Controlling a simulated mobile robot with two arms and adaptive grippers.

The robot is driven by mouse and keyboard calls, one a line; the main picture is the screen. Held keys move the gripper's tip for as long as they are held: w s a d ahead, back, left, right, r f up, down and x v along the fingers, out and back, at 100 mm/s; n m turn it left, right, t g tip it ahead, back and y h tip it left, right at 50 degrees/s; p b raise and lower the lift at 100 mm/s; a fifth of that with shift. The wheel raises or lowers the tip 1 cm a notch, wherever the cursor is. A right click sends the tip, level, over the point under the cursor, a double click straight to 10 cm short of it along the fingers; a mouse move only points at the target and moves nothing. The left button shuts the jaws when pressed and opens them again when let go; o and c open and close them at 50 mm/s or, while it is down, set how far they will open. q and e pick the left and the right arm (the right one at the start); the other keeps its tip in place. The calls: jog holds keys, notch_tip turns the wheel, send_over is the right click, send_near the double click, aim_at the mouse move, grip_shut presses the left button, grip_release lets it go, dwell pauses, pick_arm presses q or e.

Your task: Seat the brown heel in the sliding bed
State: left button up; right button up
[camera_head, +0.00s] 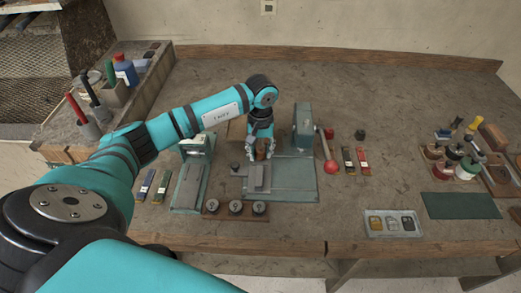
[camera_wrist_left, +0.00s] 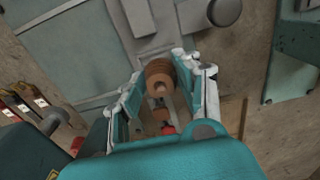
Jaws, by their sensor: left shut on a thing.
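The brown heel (camera_head: 261,155), a short ribbed stack, also shows in the left wrist view (camera_wrist_left: 159,76). My left gripper (camera_head: 261,151) is shut on it, with one finger on each side. In the left wrist view the gripper (camera_wrist_left: 158,72) holds the heel just beside the near end of the grey sliding bed. The sliding bed (camera_head: 257,179) lies on a green base plate (camera_head: 293,184), just in front of the gripper in the head view; it also shows in the wrist view (camera_wrist_left: 138,18). I cannot tell whether heel and bed touch. My right gripper is not in view.
A grey-green upright with a red-knobbed lever (camera_head: 330,167) stands right of the gripper. A green press (camera_head: 190,180) stands to the left. A wooden rack of round pieces (camera_head: 236,208) sits in front.

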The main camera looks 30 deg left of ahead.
pick_arm(q)
jog(key=shift+f+b, duration=0.55)
jog(key=shift+f, duration=0.1)
jog(key=shift+r, duration=0.3)
jog(key=shift+r+p, duration=0.3)
jog(key=shift+r, duration=0.1)
jog(key=shift+r, duration=0.15)
dwell(1.0)
jog(key=shift+f+b, duration=0.85)
jog(key=shift+b, duration=0.2)
jog(key=o, duration=0.8)
